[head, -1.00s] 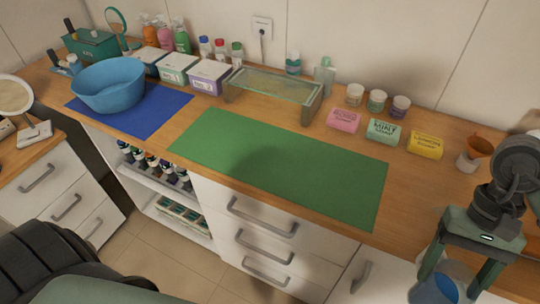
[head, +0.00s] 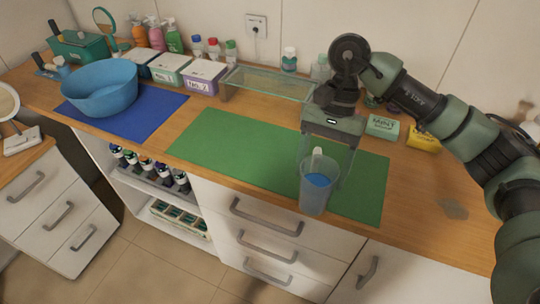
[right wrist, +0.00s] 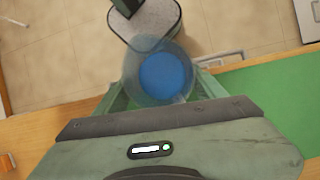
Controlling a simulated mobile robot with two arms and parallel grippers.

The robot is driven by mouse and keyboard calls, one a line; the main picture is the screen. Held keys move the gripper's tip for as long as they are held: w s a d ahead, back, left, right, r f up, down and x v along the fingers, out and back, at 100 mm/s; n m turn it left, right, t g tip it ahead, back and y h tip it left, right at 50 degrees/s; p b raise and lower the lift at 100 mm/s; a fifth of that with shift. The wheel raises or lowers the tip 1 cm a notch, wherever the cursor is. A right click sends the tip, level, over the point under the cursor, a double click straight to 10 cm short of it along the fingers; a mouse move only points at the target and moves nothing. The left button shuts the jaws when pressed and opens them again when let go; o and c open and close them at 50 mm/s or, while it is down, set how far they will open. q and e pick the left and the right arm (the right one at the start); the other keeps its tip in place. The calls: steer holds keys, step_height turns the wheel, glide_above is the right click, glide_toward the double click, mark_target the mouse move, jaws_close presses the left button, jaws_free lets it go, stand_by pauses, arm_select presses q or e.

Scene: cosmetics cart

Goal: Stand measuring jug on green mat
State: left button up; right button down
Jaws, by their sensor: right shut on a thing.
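The measuring jug (head: 313,198) is clear, with blue liquid inside. It is upright in the head view, where it overlaps the front edge of the green mat (head: 240,146). My right gripper (head: 325,170) is shut on the jug from above, one finger on either side. In the right wrist view, the jug (right wrist: 162,75) shows between the fingers against the floor and counter edge, with the green mat (right wrist: 285,110) to its right. The jug seems held up near the counter's front edge; its exact height is hard to tell. My left gripper is out of view.
A blue bowl (head: 100,90) stands on a blue mat (head: 150,122) at the left. A glass-topped stand (head: 268,84) is behind the green mat. The green mat's left and middle are clear.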

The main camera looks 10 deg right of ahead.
steer(key=w+r+m+t+h+b, duration=0.1)
steer(key=w+r+m+t, duration=0.3)
steer(key=w+r+m, duration=0.65)
steer(key=w+r+m+t+b, duration=0.1)
steer(key=w+r+m+t, duration=0.4)
steer(key=m, duration=1.1)
step_height(320, 180, down, 19)
steer(key=p, duration=0.4)
steer(key=shift+s+a+r+g, duration=0.2)
steer(key=shift+s+a+g, duration=0.1)
steer(key=shift+s+a, duration=0.1)
steer(key=shift+n, duration=0.25)
steer(key=c, duration=0.6)
jaws_free()
steer(key=shift+f, duration=0.15)
steer(key=o, duration=0.4)
steer(key=shift+s, duration=0.1)
